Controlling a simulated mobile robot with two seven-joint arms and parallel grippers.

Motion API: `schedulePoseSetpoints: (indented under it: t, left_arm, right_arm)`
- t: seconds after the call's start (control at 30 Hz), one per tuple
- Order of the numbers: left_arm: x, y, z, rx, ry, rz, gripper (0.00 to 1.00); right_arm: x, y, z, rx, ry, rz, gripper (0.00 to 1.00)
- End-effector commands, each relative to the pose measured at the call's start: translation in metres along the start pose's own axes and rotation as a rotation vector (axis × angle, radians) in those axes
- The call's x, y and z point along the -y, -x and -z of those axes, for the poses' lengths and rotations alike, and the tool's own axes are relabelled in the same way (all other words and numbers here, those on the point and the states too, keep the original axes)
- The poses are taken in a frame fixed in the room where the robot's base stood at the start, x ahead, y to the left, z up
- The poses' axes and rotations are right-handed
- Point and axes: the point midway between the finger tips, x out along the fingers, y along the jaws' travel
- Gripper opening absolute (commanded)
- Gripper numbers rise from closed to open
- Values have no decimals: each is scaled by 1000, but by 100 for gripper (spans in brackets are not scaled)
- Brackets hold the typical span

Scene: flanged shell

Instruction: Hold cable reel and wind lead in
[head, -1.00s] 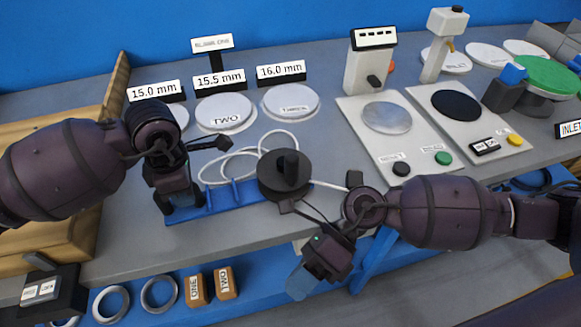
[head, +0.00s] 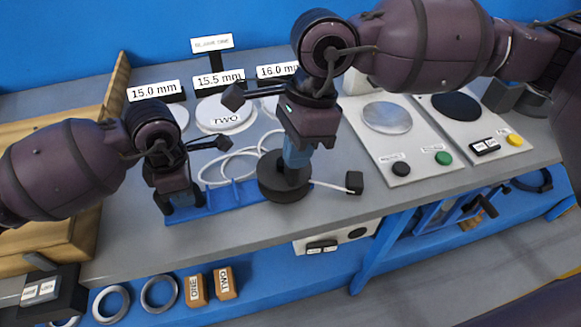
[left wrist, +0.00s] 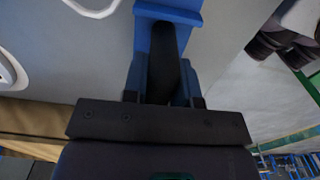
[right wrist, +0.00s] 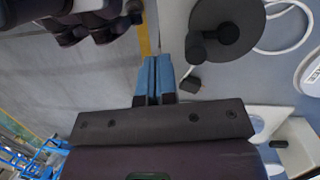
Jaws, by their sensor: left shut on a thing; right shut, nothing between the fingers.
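The cable reel is a black disc (head: 272,186) on a blue base (head: 232,197) at the bench's front edge. Its disc (right wrist: 236,14) and black crank knob (right wrist: 198,50) show in the right wrist view. The white lead (head: 212,172) lies in loops behind the base, and its black plug (head: 354,182) rests right of the reel. My left gripper (head: 180,203) is shut on the black grip (left wrist: 165,50) at the base's left end. My right gripper (head: 297,158) is shut and empty above the reel, covering the knob in the head view; its fingers (right wrist: 154,72) appear beside the knob.
White discs (head: 226,113) with size signs stand behind the lead. A panel with a silver disc (head: 386,118) and buttons is to the right. A wooden tray (head: 90,215) is at left. Rings (head: 158,293) and wooden blocks (head: 225,284) lie on the lower shelf.

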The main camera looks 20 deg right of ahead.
Motion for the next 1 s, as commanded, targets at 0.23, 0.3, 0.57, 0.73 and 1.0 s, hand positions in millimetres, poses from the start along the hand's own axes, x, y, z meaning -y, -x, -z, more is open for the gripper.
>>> schedulePoseSetpoints:
  t: [0.23,0.3,0.57,0.73,1.0]
  left_arm:
    - [0,-1,0,0,0,1,0]
    - [0,-1,0,0,0,1,0]
    - [0,-1,0,0,0,1,0]
    - [0,-1,0,0,0,1,0]
    - [0,-1,0,0,0,2,0]
  right_arm:
    - [27,62,5,-134,-31,123,0]
    - [33,74,12,-169,-49,132,0]
    - [40,87,24,-223,-73,129,0]
    - [42,74,28,-224,-73,127,0]
    - [45,44,34,-222,-73,128,0]
